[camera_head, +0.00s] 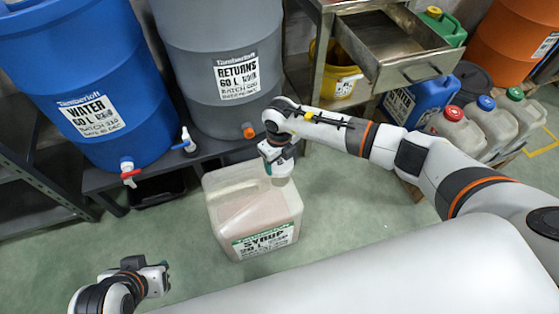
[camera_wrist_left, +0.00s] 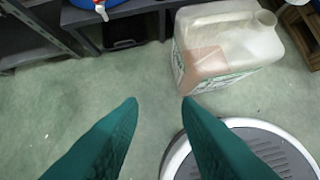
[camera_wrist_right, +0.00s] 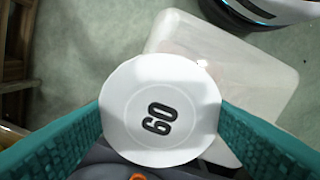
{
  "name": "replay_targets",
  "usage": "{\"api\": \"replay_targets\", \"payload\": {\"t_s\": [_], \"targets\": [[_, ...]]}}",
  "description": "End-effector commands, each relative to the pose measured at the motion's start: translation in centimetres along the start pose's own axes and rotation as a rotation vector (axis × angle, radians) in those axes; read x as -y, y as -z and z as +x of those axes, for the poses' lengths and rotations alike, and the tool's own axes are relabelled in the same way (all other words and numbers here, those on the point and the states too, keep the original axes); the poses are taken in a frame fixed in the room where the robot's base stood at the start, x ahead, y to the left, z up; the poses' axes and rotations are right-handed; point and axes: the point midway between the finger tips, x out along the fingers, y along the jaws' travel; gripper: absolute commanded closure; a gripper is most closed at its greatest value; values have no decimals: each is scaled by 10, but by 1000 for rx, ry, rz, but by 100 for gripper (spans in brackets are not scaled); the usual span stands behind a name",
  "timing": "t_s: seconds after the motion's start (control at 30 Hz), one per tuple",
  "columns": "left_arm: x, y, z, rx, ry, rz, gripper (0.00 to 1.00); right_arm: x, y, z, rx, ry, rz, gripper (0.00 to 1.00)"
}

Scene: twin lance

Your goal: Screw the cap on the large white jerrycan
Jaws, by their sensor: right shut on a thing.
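The large white jerrycan (camera_head: 228,195) stands upright on the floor, part full of pinkish liquid, with a SYRUP label. It also shows in the left wrist view (camera_wrist_left: 225,50), its neck at the upper right. My right gripper (camera_head: 278,168) is at the jerrycan's top right corner, by the neck. In the right wrist view it is shut on a round white cap (camera_wrist_right: 160,110) marked 60. The cap hides the neck there, so I cannot tell whether they touch. My left gripper (camera_head: 160,278) is low at the left, open and empty, apart from the jerrycan.
A blue WATER drum (camera_head: 70,60) and a grey RETURNS drum (camera_head: 205,40) stand on a dark rack behind. A metal shelf with an open drawer (camera_head: 400,75) is at the upper right. Several smaller cans stand at the right. Green floor is clear left of the jerrycan.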

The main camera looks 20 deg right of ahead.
Motion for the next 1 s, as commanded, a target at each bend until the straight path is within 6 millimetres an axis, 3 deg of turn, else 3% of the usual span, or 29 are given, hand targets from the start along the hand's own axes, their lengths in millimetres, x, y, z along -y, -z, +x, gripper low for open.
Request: {"api": "replay_targets", "payload": {"t_s": [0.47, 1.0], "targets": [[6, -46, 7, 243, 14, 7, 69, 0, 0, 13, 0, 0, -4, 59], [14, -98, -2, 545, 31, 11, 69, 0, 0, 27, -1, 1, -5, 59]]}}
